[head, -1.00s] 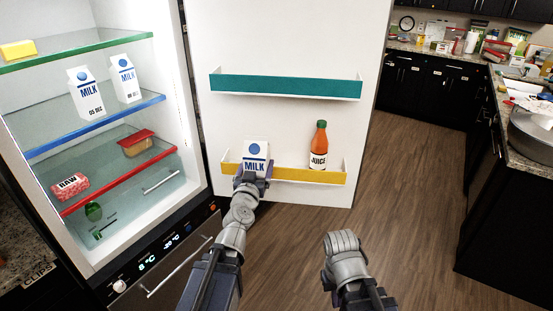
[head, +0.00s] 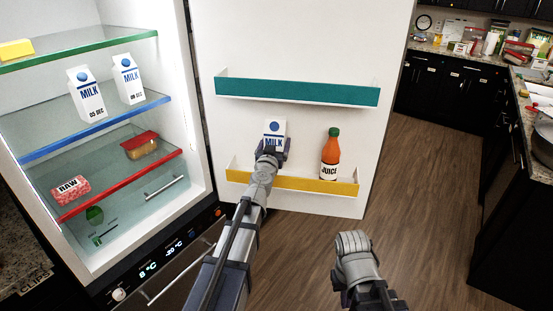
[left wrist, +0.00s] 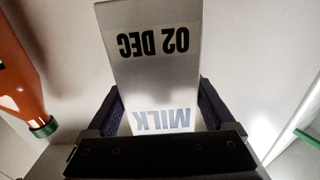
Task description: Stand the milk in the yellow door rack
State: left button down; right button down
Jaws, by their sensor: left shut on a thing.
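The milk (head: 275,130) is a white carton with blue print, held in front of the white fridge door. My left gripper (head: 272,150) is shut on it and hides its lower part in the head view. In the left wrist view the milk (left wrist: 155,65) sits between the two dark fingers, its "02 DEC" label upside down in that picture. The yellow door rack (head: 310,185) is on the lower door, and the carton appears above its left half. Whether the carton is over the rack or in front of it is hard to tell. My right gripper (head: 352,243) is low at the right, seen from behind.
An orange juice bottle (head: 330,160) stands in the yellow rack's right part; it also shows in the left wrist view (left wrist: 15,80). A teal rack (head: 297,91) above is empty. Fridge shelves at left hold two other milk cartons (head: 87,95), raw meat (head: 70,188) and a container (head: 140,148).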

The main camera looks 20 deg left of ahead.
pick_arm(q)
jog(key=f+b, duration=0.2)
jog(key=shift+s+f, duration=0.2)
jog(key=shift+f, duration=0.3)
notch_tip(320, 180, down, 3)
jog(key=b, duration=0.3)
jog(key=shift+f+b, duration=0.3)
jog(key=shift+b, duration=0.1)
jog(key=shift+w+d+f, duration=0.1)
jog(key=shift+w+f, duration=0.05)
jog(key=shift+w+a, duration=0.1)
jog(key=shift+a, duration=0.15)
jog(key=shift+d, duration=0.15)
